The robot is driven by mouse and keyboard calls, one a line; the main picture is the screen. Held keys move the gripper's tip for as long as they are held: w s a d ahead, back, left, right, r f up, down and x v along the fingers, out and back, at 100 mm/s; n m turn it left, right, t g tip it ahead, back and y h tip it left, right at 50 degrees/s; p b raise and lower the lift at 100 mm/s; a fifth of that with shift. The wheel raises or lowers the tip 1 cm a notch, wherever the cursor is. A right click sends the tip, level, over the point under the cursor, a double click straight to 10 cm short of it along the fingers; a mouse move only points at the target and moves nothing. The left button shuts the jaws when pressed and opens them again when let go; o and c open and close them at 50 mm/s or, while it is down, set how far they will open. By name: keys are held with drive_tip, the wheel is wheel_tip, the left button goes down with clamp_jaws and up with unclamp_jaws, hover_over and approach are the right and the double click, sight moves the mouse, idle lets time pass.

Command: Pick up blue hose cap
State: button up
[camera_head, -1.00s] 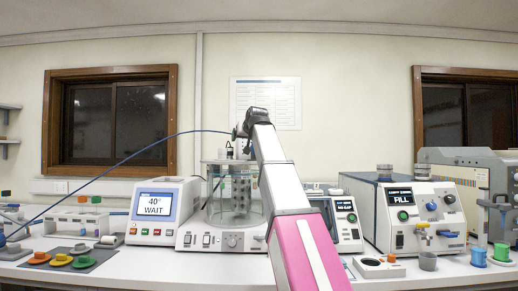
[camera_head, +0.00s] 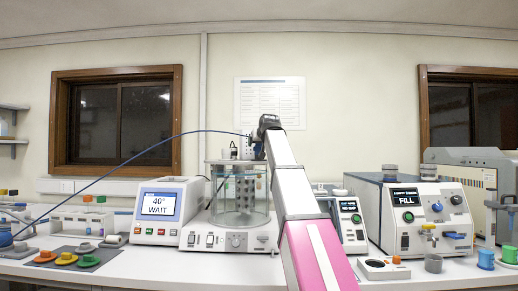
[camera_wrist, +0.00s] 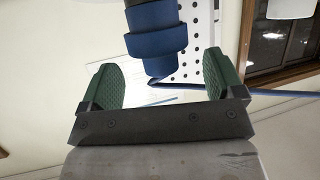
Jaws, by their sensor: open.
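The blue hose cap (camera_wrist: 157,40) is a stepped, dark blue cylinder with a tapered end. In the wrist view it shows at the top middle, with its lower part toward the gap between my fingers. My gripper (camera_wrist: 163,82) is open, with one green ribbed finger on each side; neither seems to touch the cap. In the head view my arm reaches to the top of the glass bath, and the fingers and cap there are too small to tell clearly. A thin blue hose (camera_head: 150,147) arches from the left bench to that spot.
The glass bath (camera_head: 240,205) stands just below my arm's end. A perforated white panel (camera_wrist: 197,45) is behind the cap. A display unit (camera_head: 158,207) is at left, a FILL machine (camera_head: 407,212) at right. Colored caps lie on a dark mat (camera_head: 72,250).

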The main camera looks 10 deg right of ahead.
sight(258, 145)
drive_tip(key=x, duration=0.3)
drive_tip(key=shift+w+f, duration=0.15)
drive_tip(key=shift+w, duration=0.2)
drive_tip(key=shift+c, duration=0.3)
drive_tip(key=c, duration=0.9)
drive_tip(key=shift+r, duration=0.55)
drive_tip(key=r, duration=0.3)
drive_tip(key=shift+a+r, duration=0.3)
drive_tip(key=shift+a, duration=0.05)
drive_tip(key=a+r, duration=0.6)
drive_tip(key=a, duration=0.5)
drive_tip(key=shift+w+r, duration=0.2)
drive_tip(key=shift+w, duration=0.25)
